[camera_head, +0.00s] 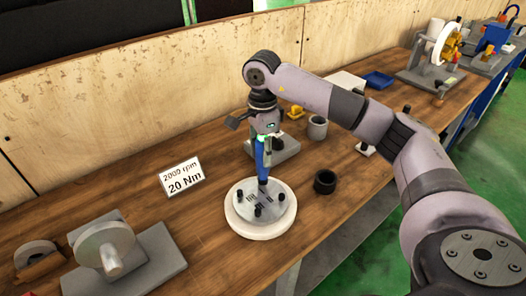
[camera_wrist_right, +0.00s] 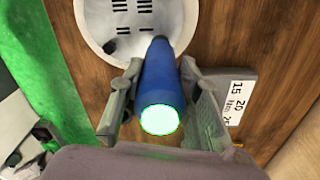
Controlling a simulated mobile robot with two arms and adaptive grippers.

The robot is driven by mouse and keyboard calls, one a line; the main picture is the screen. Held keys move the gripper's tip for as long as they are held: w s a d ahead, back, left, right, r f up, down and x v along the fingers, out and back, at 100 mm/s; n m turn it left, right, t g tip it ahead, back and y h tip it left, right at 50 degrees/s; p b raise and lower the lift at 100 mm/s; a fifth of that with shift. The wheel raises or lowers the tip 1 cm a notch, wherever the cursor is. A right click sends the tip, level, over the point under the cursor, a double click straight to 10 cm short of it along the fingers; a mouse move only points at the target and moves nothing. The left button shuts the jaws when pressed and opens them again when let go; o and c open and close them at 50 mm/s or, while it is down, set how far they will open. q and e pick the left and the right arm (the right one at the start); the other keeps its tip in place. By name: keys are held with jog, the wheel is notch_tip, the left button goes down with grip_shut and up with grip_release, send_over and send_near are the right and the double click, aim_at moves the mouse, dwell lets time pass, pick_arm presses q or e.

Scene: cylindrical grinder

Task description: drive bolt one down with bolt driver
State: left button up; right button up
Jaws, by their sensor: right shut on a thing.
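The blue bolt driver (camera_head: 264,158) stands nearly upright over the far side of a round grey plate (camera_head: 268,207) on a white disc (camera_head: 262,231). My right gripper (camera_head: 266,138) is shut on the driver from above. In the right wrist view, the two fingers of the right gripper (camera_wrist_right: 162,88) are on either side of the driver (camera_wrist_right: 160,70), whose lit green end faces the camera. Several black bolts, among them a left one (camera_head: 239,196), a front one (camera_head: 257,212) and a right one (camera_head: 281,196), stand in the plate. The driver tip hides whatever is under it; contact cannot be told. My left gripper is out of view.
A sign reading 2000 rpm, 20 Nm (camera_head: 181,179) stands left of the plate. A black ring (camera_head: 325,182) lies to its right, and a grey cup (camera_head: 317,127) stands farther back. Grey fixtures (camera_head: 125,255) are at the front left. A wooden wall (camera_head: 120,110) runs behind the table.

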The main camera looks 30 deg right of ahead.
jog(key=shift+r+p, duration=1.45)
jog(key=shift+r, duration=1.2)
jog(key=shift+c, duration=0.2)
